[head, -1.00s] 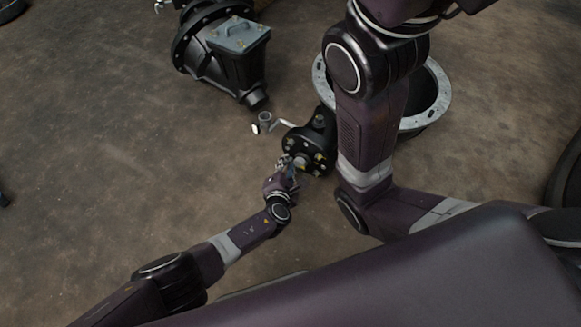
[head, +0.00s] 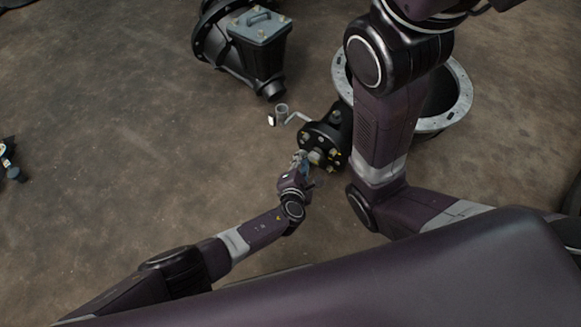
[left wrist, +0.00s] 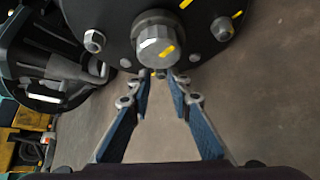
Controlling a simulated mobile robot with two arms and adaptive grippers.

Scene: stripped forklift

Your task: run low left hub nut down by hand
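The black round hub (head: 322,143) faces my left arm in the head view, with several bolts and yellow marks on its face. In the left wrist view the hub (left wrist: 115,18) fills the top, with a big central hex (left wrist: 158,45) marked yellow. One hub nut (left wrist: 95,41) sits at the left of its face, another (left wrist: 222,29) at the right. My left gripper (left wrist: 160,77) is just below the central hex, its two blue fingers apart. A small metal piece shows between the fingertips; I cannot tell if they touch it. In the head view the left gripper (head: 301,158) is at the hub face.
A black housing with a grey box (head: 262,32) stands behind, and a large grey ring (head: 457,112) is at the right. My right arm stands close by the hub.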

